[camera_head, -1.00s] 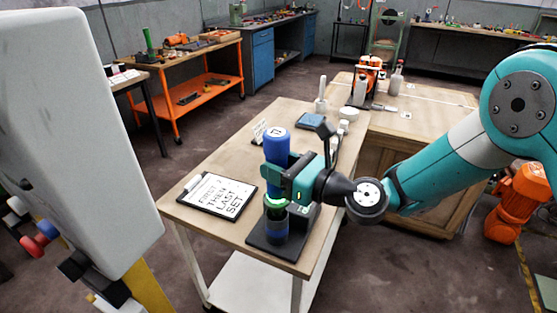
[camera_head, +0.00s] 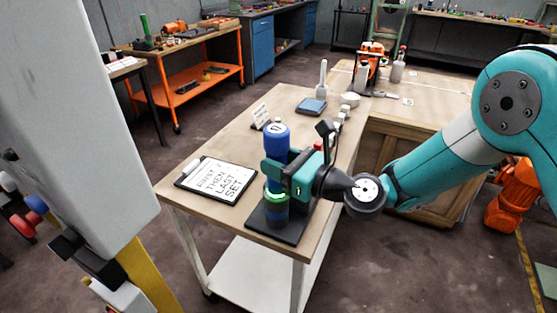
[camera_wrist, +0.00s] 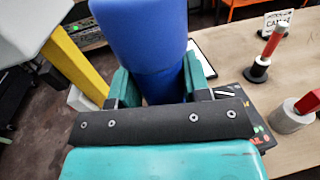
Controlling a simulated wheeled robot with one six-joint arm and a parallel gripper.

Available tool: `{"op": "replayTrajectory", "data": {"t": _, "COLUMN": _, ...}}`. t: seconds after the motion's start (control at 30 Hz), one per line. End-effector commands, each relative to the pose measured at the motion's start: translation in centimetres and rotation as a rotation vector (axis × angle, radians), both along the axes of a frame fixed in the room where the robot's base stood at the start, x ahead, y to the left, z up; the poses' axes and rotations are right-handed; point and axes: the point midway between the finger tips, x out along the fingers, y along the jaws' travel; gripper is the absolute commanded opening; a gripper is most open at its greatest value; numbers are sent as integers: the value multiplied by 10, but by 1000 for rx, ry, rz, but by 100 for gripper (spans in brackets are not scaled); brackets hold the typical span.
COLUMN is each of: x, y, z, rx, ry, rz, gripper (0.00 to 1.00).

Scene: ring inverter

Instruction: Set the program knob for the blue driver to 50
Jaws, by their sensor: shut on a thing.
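The blue driver (camera_head: 277,138) stands upright in a dark stand (camera_head: 275,235) near the front of the wooden table. A green glowing ring (camera_head: 275,196) shows low on it. My gripper (camera_head: 278,170) is shut around the driver's middle from the right side. In the wrist view, the driver (camera_wrist: 150,40) fills the space between my teal fingers (camera_wrist: 155,88). A dark panel with small coloured marks (camera_wrist: 252,118) shows partly behind the gripper there. I cannot make out a program knob or its setting; my gripper may hide it.
A clipboard (camera_head: 216,180) reading "FIRST THEN LAST SET" lies left of the stand. In the wrist view, two red-handled items (camera_wrist: 273,42) (camera_wrist: 306,104) stand on the right.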

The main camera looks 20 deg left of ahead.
Motion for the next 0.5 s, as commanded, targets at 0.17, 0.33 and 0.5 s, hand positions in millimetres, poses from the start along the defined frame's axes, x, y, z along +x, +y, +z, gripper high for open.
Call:
{"op": "replayTrajectory", "data": {"t": 0.17, "x": 0, "y": 0, "z": 1, "rx": 4, "ry": -1, "rz": 0, "gripper": 13}}
{"op": "replayTrajectory", "data": {"t": 0.33, "x": 0, "y": 0, "z": -1, "rx": 4, "ry": -1, "rz": 0, "gripper": 13}}
{"op": "replayTrajectory", "data": {"t": 0.5, "x": 0, "y": 0, "z": -2, "rx": 4, "ry": -1, "rz": 0, "gripper": 60}}
